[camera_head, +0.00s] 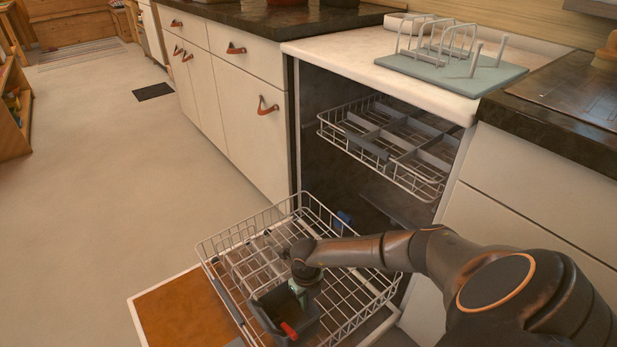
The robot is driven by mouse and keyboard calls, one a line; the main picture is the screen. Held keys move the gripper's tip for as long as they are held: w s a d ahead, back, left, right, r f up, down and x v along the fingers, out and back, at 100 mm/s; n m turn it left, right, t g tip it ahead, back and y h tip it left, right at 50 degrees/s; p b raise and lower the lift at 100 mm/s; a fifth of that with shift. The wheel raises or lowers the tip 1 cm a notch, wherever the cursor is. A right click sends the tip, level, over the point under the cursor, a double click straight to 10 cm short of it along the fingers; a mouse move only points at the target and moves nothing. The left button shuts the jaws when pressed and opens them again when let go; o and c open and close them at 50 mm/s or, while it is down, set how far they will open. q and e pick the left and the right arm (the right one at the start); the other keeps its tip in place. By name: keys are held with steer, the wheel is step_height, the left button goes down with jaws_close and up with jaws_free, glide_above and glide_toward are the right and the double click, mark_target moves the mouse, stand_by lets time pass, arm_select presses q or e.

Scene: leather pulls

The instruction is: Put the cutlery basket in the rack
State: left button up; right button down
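A dark cutlery basket (262,318) is in or just above the front right part of the pulled-out lower rack (215,240). I cannot tell whether it rests on the wires. A small red piece shows at its front and a pale green piece near its back. My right gripper (300,288) points down at the back edge of the basket, and its arm reaches in from the right. Its fingers are small and partly hidden, so I cannot see whether they are closed on the basket. My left gripper is not in view.
The dishwasher door (180,310) is folded down under the lower rack. The upper rack (400,145) sticks out above and behind it. A drying rack (440,45) stands on a green mat (495,75) on the dishwasher top.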

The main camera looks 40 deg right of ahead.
mark_target(309, 316)
steer(key=shift+s+f, duration=0.2)
steer(key=shift+f, duration=0.05)
steer(key=f, duration=0.1)
steer(key=f+b, duration=0.2)
steer(key=shift+s+f, duration=0.25)
steer(key=shift+f+b, duration=0.15)
steer(key=shift+b, duration=0.2)
steer(key=c, duration=1.1)
jaws_free()
steer(key=shift+o, duration=0.2)
